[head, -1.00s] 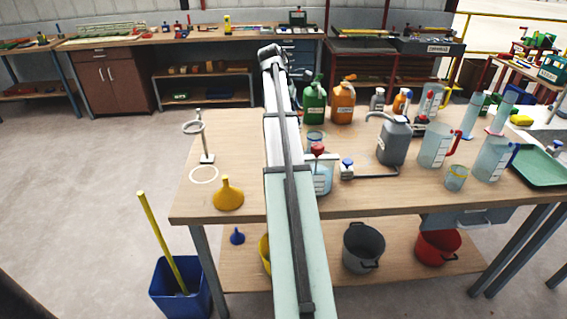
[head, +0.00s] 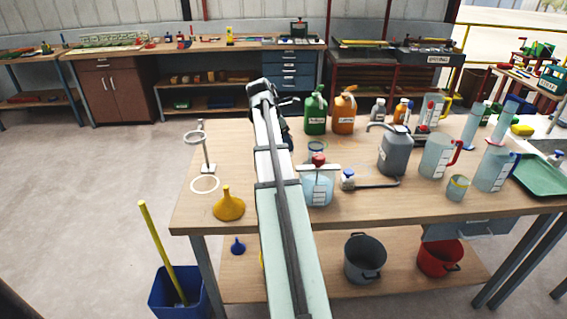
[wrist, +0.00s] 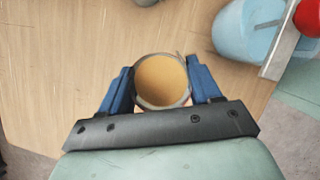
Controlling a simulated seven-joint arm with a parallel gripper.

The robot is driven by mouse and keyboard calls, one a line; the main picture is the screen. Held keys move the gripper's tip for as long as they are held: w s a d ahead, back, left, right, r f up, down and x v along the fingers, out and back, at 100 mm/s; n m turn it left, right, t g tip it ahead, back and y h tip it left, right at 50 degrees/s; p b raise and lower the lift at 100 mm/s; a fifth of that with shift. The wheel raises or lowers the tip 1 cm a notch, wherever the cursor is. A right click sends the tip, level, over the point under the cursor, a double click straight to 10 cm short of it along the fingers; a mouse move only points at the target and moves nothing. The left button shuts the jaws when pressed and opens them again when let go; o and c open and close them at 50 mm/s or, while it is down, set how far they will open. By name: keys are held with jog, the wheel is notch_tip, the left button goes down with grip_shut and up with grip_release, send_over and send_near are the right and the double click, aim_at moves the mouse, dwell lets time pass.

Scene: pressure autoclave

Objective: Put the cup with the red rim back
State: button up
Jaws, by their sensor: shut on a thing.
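My gripper (wrist: 160,70) is shut on a round, open cup (wrist: 162,84), with one blue finger on each side of it. In the wrist view I look down into the cup. Its rim looks grey there, and I cannot make out any red on it. In the head view the gripper and the held cup are hidden behind my arm. A small cup with a blue rim (head: 316,148) stands just right of my arm, and one with a yellowish rim (head: 457,188) stands further right on the table.
A pale vessel with a red knob (head: 318,185) stands close to my arm's right. A ring stand (head: 208,155), a white circle (head: 205,185) and a yellow funnel (head: 228,205) are on the left. Bottles and jugs crowd the right. The table's left part has free room.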

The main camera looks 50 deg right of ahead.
jog(key=shift+f, duration=3.8)
jog(key=shift+f, duration=0.15)
jog(key=o, duration=1.2)
jog(key=shift+o, duration=0.2)
jog(key=v, duration=1.2)
